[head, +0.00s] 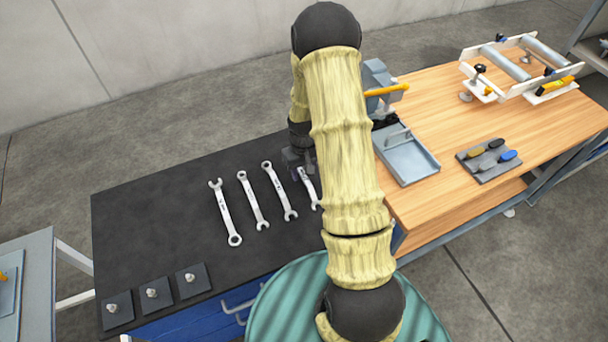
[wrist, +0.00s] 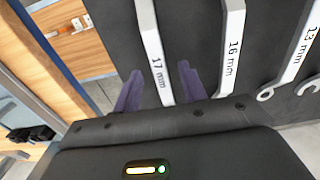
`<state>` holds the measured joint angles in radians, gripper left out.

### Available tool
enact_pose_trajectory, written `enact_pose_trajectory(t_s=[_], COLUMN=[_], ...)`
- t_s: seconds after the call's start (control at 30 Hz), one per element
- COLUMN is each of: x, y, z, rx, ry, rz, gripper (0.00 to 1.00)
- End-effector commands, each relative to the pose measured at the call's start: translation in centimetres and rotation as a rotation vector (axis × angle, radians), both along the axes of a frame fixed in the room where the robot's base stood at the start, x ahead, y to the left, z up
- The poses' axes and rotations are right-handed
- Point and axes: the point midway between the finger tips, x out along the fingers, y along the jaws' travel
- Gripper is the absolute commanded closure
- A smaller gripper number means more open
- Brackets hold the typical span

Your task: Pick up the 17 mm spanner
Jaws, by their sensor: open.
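The 17 mm spanner (wrist: 158,72) lies on the black mat, its label readable in the wrist view. It is the rightmost of the row in the head view (head: 308,186), partly hidden by my arm. My gripper (wrist: 160,84) is open, with one purple finger on each side of the spanner's shaft. In the head view my gripper (head: 298,166) is over the far end of this spanner. The frames do not show clearly how high the fingers are above the mat.
The 16 mm spanner (wrist: 233,50) lies close beside it, then the 13 mm spanner (wrist: 296,55). Another spanner (head: 226,212) lies farther left. Small black plates with pegs (head: 155,293) stand at the front left. A grey tray (head: 408,160) is on the wooden bench to the right.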

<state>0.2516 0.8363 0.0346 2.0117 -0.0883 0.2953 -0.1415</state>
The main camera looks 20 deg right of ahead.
Motion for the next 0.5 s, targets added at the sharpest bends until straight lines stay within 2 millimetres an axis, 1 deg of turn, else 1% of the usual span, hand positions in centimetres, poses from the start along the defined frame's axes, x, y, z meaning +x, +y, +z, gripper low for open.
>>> enact_pose_trajectory(t_s=[0.1,0.2,0.5], x=[-0.1,0.0,0.0], y=[0.1,0.0,0.0], z=[-1.3,-2.1,-2.4], rx=[0.001,0.000,0.000], ry=[0.004,0.001,0.000], rz=[0.001,0.001,-0.001], gripper=[0.58,0.58,0.58])
